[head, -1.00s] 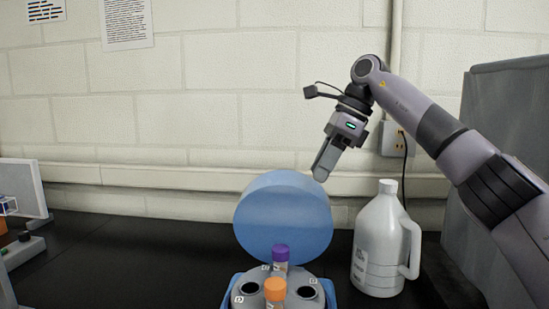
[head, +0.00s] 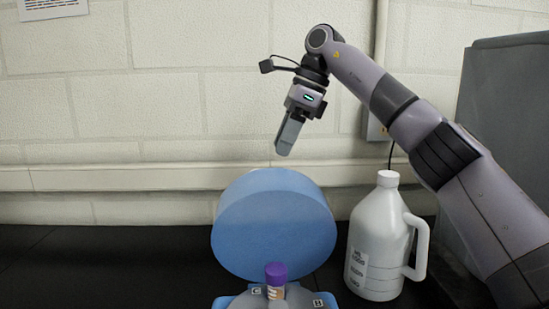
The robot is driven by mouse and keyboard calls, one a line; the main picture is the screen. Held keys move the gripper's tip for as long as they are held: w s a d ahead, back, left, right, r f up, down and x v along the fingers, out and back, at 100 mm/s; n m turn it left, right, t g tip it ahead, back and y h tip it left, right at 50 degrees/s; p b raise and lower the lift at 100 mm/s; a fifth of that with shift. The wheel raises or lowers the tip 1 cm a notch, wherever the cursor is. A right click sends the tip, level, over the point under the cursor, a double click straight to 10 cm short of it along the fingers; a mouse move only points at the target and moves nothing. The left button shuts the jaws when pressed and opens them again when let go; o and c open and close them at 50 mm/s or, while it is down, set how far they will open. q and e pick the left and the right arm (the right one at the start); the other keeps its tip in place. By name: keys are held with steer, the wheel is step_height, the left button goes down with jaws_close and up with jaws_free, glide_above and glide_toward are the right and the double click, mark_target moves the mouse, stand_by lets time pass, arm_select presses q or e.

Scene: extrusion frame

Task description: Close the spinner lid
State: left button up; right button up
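The blue round spinner lid (head: 273,222) stands open, tilted up behind the spinner body. The spinner body (head: 245,301) is cut off by the bottom edge, with a purple-capped tube (head: 276,280) standing in its rotor. My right gripper (head: 284,150) points down above the lid, apart from it. Its fingers are seen side-on and overlap, so their opening is hidden; nothing shows held in it. My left gripper is out of view.
A white jug (head: 378,240) with a handle stands right of the spinner, below my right arm. A grey box-like unit (head: 505,110) stands at the far right. The black bench (head: 100,265) is clear on the left. A pale wall is behind.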

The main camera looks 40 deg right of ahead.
steer(key=shift+x, duration=2.25)
steer(key=shift+w, duration=0.1)
jaws_close()
